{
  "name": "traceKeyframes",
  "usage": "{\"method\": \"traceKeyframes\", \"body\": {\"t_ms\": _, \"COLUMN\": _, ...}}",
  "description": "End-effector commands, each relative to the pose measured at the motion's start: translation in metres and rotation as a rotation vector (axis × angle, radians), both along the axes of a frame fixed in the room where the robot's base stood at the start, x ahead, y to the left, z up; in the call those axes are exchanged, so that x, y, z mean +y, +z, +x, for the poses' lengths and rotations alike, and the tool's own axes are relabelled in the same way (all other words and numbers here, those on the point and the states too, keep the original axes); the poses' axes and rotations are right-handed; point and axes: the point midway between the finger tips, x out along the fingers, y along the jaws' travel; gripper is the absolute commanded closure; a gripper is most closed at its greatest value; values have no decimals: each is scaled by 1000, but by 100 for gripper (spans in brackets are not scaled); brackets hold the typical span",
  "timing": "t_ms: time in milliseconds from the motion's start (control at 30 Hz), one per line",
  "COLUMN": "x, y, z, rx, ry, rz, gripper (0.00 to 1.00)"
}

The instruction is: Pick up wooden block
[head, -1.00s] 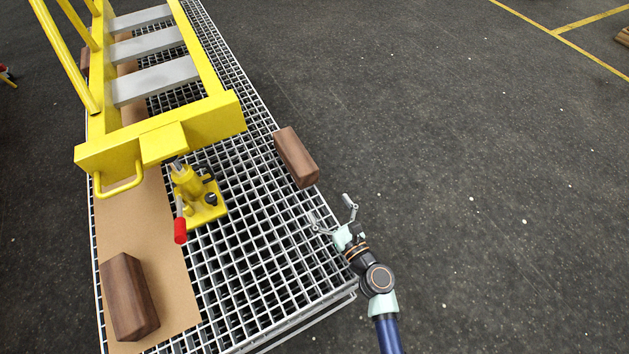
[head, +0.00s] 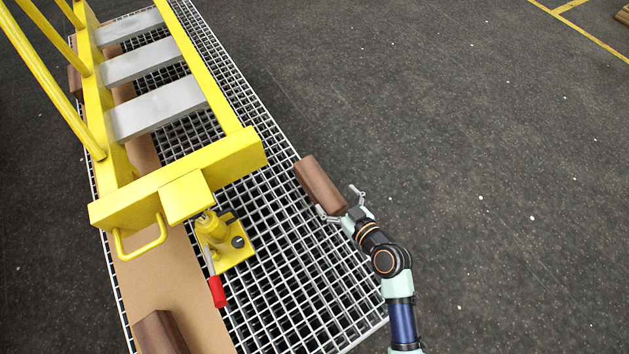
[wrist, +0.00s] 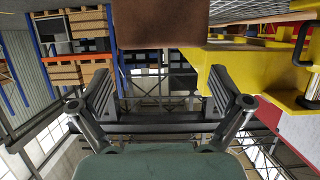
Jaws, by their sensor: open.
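A brown wooden block (head: 319,184) lies at the right edge of the metal grating, and its near end also shows at the top of the wrist view (wrist: 162,22). My gripper (head: 341,205) is open at the block's near end, with one finger toward each side of it. In the wrist view my gripper's two fingers (wrist: 161,95) stand apart with nothing between them, and the block appears above them in the picture. I cannot tell whether a finger touches the block. A second wooden block (head: 159,333) is partly cut off at the bottom left.
A yellow boom frame (head: 180,185) with grey rungs stands over the grating (head: 290,270) on the left. A yellow jack (head: 229,246) with a red-tipped handle sits beneath its end. A brown board (head: 185,275) lies along the left.

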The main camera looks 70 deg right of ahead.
Motion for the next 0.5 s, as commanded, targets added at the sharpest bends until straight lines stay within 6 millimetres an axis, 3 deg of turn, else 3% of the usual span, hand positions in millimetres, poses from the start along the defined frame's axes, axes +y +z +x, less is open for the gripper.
{"method": "traceKeyframes", "body": {"t_ms": 333, "x": -16, "y": -15, "z": 24, "rx": -4, "ry": 1, "rz": 2, "gripper": 0}}
{"method": "traceKeyframes", "body": {"t_ms": 500, "x": -31, "y": -30, "z": 48, "rx": -5, "ry": 3, "rz": 2, "gripper": 0}}
